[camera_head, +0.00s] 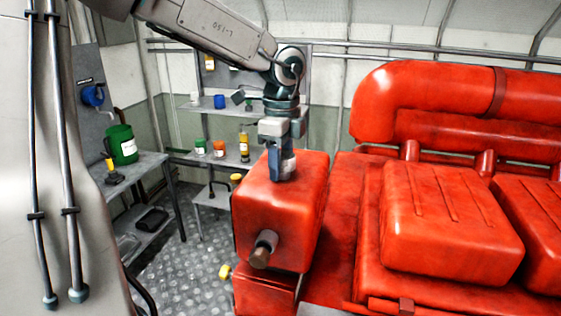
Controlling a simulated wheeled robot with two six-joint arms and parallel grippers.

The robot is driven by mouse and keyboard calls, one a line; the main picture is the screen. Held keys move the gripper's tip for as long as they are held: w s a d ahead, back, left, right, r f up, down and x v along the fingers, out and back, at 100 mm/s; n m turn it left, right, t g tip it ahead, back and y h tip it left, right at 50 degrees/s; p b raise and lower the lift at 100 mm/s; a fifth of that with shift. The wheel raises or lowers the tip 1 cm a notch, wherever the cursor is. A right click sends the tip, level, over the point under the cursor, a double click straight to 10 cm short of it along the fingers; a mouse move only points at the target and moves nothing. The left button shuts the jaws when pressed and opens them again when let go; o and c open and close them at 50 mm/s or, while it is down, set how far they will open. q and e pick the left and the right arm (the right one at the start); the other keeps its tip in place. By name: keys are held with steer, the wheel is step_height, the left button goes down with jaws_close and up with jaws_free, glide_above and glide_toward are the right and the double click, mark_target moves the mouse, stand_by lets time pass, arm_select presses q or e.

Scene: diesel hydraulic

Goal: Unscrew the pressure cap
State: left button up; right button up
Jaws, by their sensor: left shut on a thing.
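My left gripper (282,172) points straight down onto the top of the red box-shaped tank (275,215) at the end of the engine. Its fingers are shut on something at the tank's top. The pressure cap itself is hidden by the fingers, so I cannot tell its shape or how far it is turned. My left arm reaches in from the upper left. My right gripper is not in view.
A short capped pipe (263,249) sticks out of the tank's front. Red engine covers (450,222) and a thick red pipe (440,95) fill the right. A bench (150,165) with a green can (121,145) and shelves stand behind left. Open metal floor (185,265) lies between.

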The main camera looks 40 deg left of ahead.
arm_select(q)
steer(key=n, duration=0.4)
steer(key=shift+r+n, duration=0.1)
steer(key=shift+n, duration=0.2)
steer(key=n, duration=0.5)
steer(key=shift+w+d+r, duration=0.1)
steer(key=shift+d+r, duration=0.05)
steer(key=o, duration=0.6)
steer(key=shift+o, duration=1)
steer(key=shift+w, duration=0.1)
steer(key=shift+w+d, duration=0.1)
